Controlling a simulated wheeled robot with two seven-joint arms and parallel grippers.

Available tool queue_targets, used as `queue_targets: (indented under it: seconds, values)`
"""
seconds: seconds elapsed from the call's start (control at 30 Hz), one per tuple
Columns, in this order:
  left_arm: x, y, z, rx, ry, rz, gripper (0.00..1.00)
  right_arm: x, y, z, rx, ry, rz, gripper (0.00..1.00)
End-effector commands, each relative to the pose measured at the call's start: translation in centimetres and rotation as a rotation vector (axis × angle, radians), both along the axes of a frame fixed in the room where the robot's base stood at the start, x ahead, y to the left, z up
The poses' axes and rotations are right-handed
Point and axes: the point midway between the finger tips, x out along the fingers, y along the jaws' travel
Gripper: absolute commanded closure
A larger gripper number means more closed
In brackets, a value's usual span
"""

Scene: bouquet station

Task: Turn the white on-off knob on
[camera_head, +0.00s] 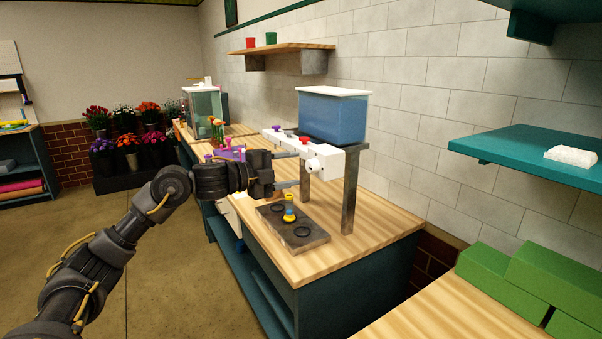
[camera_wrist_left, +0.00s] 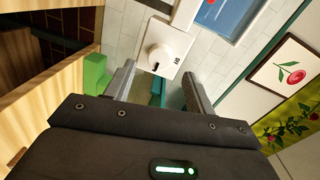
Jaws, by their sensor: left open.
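The white on-off knob (camera_head: 313,164) sits on the front right end of a white dispenser bar (camera_head: 328,158) below a blue water tank (camera_head: 333,114). In the left wrist view the round knob (camera_wrist_left: 158,57) shows on a white plate with small dark marks. My left gripper (camera_head: 289,170) is open, with its fingers pointing right toward the bar. In the wrist view the knob lies ahead, between and beyond the two fingers (camera_wrist_left: 156,88); I cannot tell whether they touch anything. My right gripper is not in view.
A grey stone tray (camera_head: 269,222) with dark rings and a small yellow and blue item (camera_head: 289,210) is below the gripper on the wooden counter (camera_head: 383,230). A grey post (camera_head: 350,192) stands under the bar. Green blocks (camera_head: 532,287) lie at lower right.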

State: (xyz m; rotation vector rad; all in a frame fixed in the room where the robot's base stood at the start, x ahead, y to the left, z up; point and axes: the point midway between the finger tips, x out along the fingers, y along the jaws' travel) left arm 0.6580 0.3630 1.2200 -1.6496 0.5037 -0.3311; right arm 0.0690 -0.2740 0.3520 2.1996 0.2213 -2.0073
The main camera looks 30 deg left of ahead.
Motion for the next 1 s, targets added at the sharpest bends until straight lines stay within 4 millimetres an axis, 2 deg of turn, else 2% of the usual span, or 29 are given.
queue_targets:
  seconds: [0.03,0.2,0.4,1.0]
  values:
    - [-1.0,0.6,-0.4,0.007,0.000,0.001,0.45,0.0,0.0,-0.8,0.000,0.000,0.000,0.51]
    - [-3.6,2.1,-0.2,0.006,0.002,0.001,0.45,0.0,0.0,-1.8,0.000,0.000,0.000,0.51]
    - [-5.3,3.1,0.2,0.003,0.001,0.000,0.45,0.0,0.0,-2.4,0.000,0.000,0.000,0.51]
    - [-5.5,3.2,0.3,0.001,0.002,-0.001,0.45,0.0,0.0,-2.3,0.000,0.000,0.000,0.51]
